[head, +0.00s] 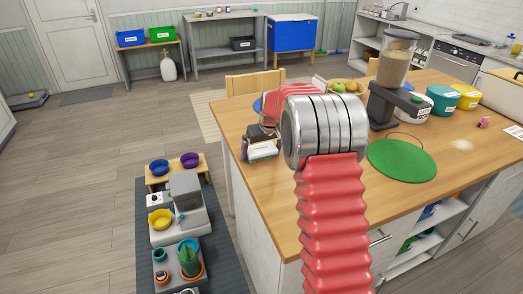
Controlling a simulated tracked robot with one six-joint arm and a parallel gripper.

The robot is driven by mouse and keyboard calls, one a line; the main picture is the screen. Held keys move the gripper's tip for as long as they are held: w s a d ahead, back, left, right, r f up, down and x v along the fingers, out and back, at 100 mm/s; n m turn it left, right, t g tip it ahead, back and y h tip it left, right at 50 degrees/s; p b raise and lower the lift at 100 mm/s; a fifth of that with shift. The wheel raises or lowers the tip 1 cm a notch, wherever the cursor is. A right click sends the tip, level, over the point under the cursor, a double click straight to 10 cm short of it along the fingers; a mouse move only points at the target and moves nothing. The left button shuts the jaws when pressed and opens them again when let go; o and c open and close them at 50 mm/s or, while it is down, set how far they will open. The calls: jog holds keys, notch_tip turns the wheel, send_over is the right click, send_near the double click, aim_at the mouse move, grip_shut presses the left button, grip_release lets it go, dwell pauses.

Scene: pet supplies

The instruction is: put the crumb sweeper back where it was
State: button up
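I cannot pick out the crumb sweeper with certainty. A small pink object (484,122) stands at the right of the wooden table (232,128), a little beyond a pale patch of crumbs (462,145); it is too small to identify. My red, ribbed arm with its silver joint rises through the middle of the head view and bends away to the left over the table. My gripper does not show clearly; the arm hides the space behind it. Whether it holds anything cannot be seen.
A dark holder with white and coloured items (262,150) sits at the table's left edge. A green round mat (402,160) lies right of my arm, near a dispenser (386,100) and lidded tubs (442,99).

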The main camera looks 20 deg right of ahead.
jog(key=v, duration=1.2)
jog(key=shift+s+a+r, duration=0.1)
jog(key=shift+r, duration=0.05)
dwell(0.6)
